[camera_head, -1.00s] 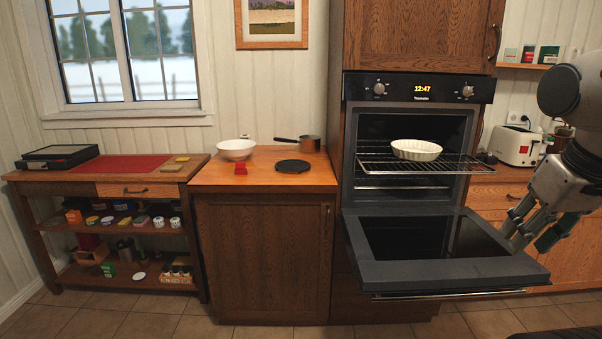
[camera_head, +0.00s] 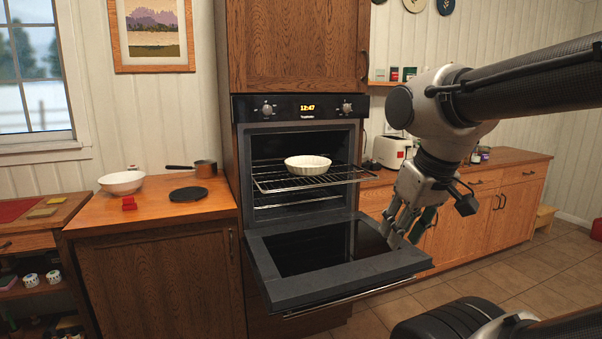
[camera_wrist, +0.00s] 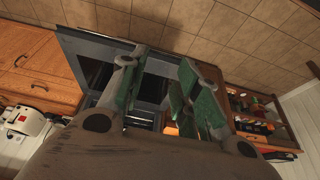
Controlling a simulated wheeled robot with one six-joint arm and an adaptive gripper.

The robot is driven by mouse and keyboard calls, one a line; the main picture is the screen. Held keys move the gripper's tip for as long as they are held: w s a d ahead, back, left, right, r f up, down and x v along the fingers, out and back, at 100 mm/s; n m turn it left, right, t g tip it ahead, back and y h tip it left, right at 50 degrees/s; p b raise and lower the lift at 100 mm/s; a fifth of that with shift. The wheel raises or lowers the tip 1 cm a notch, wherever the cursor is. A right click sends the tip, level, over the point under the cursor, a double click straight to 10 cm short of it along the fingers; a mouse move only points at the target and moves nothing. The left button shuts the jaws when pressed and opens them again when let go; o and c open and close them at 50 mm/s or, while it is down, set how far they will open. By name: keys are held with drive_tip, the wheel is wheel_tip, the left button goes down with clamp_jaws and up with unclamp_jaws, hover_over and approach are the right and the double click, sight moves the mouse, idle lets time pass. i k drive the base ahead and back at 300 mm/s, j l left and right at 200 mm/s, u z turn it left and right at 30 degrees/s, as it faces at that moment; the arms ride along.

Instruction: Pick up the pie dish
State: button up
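The white fluted pie dish (camera_head: 307,165) sits upright on the pulled-out wire oven rack (camera_head: 330,176) in the head view. The oven door (camera_head: 340,262) is folded down below it. My gripper (camera_head: 397,238) is right of the dish and lower, over the right part of the door, pointing down. In the wrist view my gripper (camera_wrist: 160,90) has its green-padded fingers apart with nothing between them. The dish cannot be made out in the wrist view. The oven door also shows there, beyond the fingers (camera_wrist: 85,45).
A white bowl (camera_head: 121,183), a small saucepan (camera_head: 205,168), a black round plate (camera_head: 188,194) and a red item (camera_head: 129,203) are on the left counter. A white toaster (camera_head: 391,151) stands behind my arm. Tiled floor (camera_head: 520,290) is open at the right.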

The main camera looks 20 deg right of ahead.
sight(305, 164)
drive_tip(key=i+l, duration=0.25)
drive_tip(key=i, duration=0.15)
drive_tip(key=i+l, duration=0.2)
drive_tip(key=i, duration=0.25)
